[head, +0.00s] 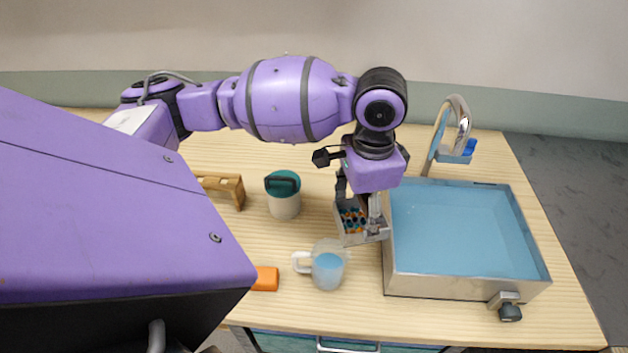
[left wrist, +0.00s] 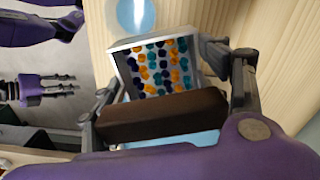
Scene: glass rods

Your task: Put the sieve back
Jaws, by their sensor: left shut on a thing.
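The sieve is a small square metal tray with a brown handle; I take it to be the thing my left gripper (head: 358,212) is shut on. Its tray (head: 340,226) shows just left of the blue basin, with orange, teal and dark blue beads in it. In the left wrist view the brown handle (left wrist: 165,116) lies between the two fingers (left wrist: 168,105), and the beaded tray (left wrist: 120,55) extends beyond it. The gripper points down and hides part of the sieve in the head view. Whether the sieve touches the table or basin wall, I cannot tell.
A clear mug with blue liquid (head: 328,268) stands close in front. A teal-lidded jar (head: 284,200), wooden rack (head: 225,187) and orange block (head: 265,278) are left.

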